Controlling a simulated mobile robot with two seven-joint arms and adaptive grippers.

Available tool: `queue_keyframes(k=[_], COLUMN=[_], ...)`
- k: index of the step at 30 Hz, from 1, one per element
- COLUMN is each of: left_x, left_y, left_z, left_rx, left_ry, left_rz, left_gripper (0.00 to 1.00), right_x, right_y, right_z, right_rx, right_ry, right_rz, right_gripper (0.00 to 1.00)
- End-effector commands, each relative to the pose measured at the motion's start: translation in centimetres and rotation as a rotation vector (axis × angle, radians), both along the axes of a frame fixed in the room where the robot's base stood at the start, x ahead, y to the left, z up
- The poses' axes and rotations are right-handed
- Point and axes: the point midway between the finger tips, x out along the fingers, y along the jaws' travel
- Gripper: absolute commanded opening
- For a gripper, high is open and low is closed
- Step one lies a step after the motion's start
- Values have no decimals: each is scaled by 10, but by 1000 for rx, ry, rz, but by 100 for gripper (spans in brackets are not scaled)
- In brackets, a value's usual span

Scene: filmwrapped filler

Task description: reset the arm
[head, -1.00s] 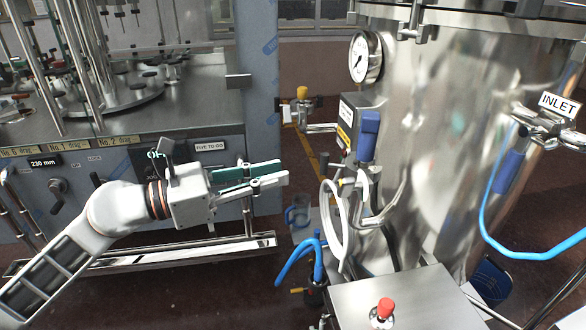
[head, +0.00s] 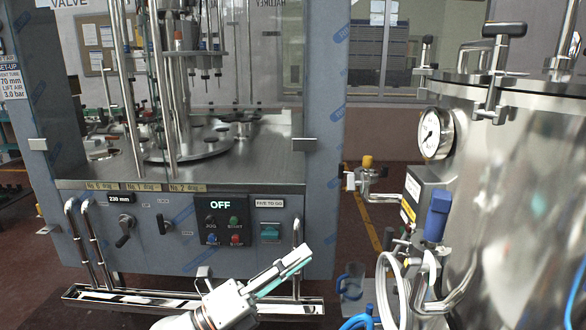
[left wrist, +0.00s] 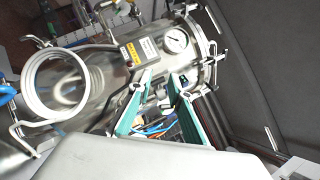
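My left gripper (head: 300,256) is low in the middle of the head view, its arm coming in from the bottom edge. Its fingers point up and to the right. In the left wrist view its two green-lined fingers (left wrist: 160,92) stand apart with nothing between them, so it is open and empty. In the head view the gripper is in front of the filler machine's lower front (head: 180,235), near the drip tray (head: 190,303); whether it touches is not clear. My right gripper does not show.
A steel tank (head: 520,190) with a pressure gauge (head: 435,133), a blue-handled valve (head: 438,215) and hoses stands on the right. The filler's panel (head: 221,220) reads OFF. Floor shows beyond the gap.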

Motion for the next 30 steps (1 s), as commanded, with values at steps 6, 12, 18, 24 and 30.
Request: queue_keyframes(k=[6,12,18,24,30], left_x=[12,-9,-70,-142,-180], left_y=[60,120,169,200,211], left_z=[-91,-206,-320,-398,-427], left_rx=[-352,-663,-940,-1150,-1246], left_ry=[526,987,1374,1638,1746], left_rz=[131,293,475,633,707], left_gripper=[19,19,19,19,19], right_x=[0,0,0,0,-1], right_y=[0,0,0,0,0], right_z=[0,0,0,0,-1], right_rx=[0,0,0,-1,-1], right_ry=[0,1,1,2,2], right_rz=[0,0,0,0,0], right_gripper=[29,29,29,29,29])
